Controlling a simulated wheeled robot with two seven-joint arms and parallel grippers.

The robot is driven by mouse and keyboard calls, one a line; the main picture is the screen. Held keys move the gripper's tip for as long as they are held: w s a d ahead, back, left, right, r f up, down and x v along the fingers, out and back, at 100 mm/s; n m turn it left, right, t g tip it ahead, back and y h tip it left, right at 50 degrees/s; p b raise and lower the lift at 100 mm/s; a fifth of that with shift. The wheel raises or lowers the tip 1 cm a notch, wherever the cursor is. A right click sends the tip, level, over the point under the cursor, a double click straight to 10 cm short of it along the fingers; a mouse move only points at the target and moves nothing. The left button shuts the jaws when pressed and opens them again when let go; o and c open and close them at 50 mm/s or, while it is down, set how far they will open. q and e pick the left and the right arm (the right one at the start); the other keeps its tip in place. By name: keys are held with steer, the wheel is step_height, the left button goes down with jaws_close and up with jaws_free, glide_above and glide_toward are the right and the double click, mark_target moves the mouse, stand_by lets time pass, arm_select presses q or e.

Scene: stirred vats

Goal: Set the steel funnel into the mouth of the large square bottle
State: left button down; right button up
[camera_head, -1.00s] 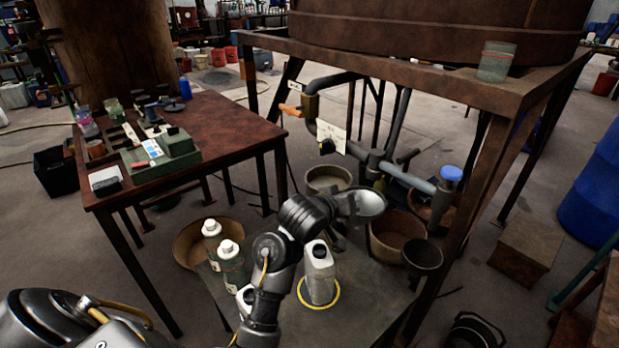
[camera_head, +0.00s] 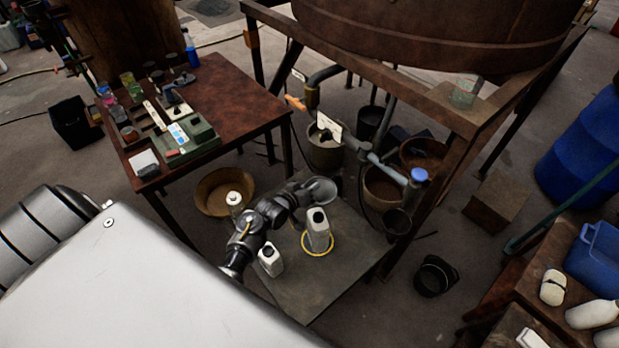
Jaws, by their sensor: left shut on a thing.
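The steel funnel (camera_head: 322,190) is a shiny grey cone, its wide rim facing up. My left gripper (camera_head: 302,194) is shut on it from the left side, though the fingers are dark and partly hard to make out. The large square bottle (camera_head: 318,235) is pale and stands upright on the grey low table, inside a yellow ring. Its mouth shows dark at the top. The funnel appears just above the mouth in the picture, apart from it. The funnel's spout is hidden. My right gripper is not in view.
White bottles (camera_head: 271,262) and (camera_head: 235,203) stand close to my left arm. A yellow ring (camera_head: 317,250) surrounds the square bottle's base. The grey table top (camera_head: 315,285) is bare in front. Pipes and a blue-capped valve (camera_head: 418,175) stand behind right, under the vat frame.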

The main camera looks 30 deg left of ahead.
arm_select(q)
steer(key=shift+f, duration=0.1)
steer(key=shift+f+b, duration=3.3)
steer(key=shift+f, duration=0.15)
steer(key=shift+s+p, duration=0.1)
steer(key=shift+p, duration=0.35)
steer(key=shift+d+f+b, duration=0.1)
steer(key=shift+f+b, duration=0.8)
steer(key=shift+f, duration=0.35)
steer(key=c, duration=1.2)
jaws_free()
steer(key=shift+o, duration=0.2)
